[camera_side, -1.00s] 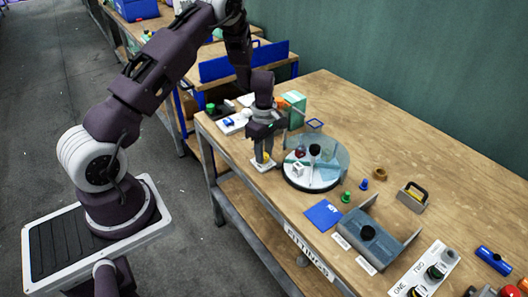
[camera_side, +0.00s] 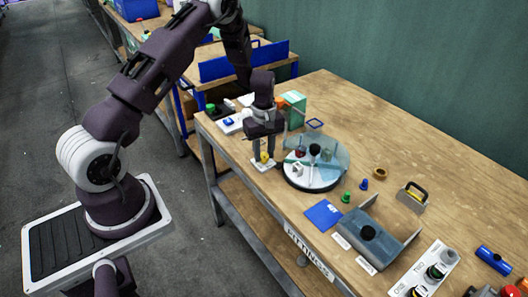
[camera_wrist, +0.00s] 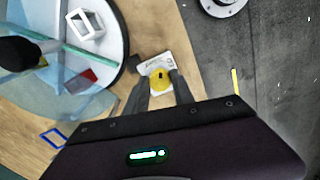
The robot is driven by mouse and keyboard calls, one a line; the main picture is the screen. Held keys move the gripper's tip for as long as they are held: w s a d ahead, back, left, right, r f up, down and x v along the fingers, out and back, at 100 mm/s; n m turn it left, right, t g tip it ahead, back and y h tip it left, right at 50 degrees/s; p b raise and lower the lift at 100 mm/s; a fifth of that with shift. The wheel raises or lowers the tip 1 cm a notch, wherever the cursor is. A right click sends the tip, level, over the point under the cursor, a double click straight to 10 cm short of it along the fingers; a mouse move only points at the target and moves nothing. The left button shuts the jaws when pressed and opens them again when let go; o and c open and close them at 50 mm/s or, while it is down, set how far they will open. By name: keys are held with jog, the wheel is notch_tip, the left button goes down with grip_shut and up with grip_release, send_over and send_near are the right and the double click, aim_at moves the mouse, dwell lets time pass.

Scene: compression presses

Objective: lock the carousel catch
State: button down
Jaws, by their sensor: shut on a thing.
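The catch is a yellow knob (camera_side: 264,157) on a small white plate (camera_side: 261,166), on the bench at the left of the round carousel (camera_side: 318,186). My gripper (camera_side: 264,151) points down over the plate with its fingers on either side of the knob, shut on it. In the wrist view the yellow knob (camera_wrist: 160,80), with a dark mark on top, sits between the fingertips. Lettering on the white plate (camera_wrist: 152,62) is too small to read. The carousel (camera_wrist: 118,70) has dividers, a clear cover over part of it and a black central knob (camera_wrist: 18,50).
A white open cube (camera_side: 297,170) and a red piece (camera_wrist: 82,77) sit in the carousel. A green box (camera_side: 294,103) stands behind my gripper. A grey tray fixture (camera_side: 385,240), blue card (camera_side: 323,214) and button panel (camera_side: 425,270) lie along the bench to the right.

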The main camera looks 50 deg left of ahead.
jog(key=m, duration=0.6)
jog(key=shift+m, duration=0.3)
jog(key=m, duration=0.6)
dwell(0.5)
jog(key=c, duration=1.1)
grip_release()
jog(key=shift+o, duration=0.2)
jog(key=shift+r, duration=0.1)
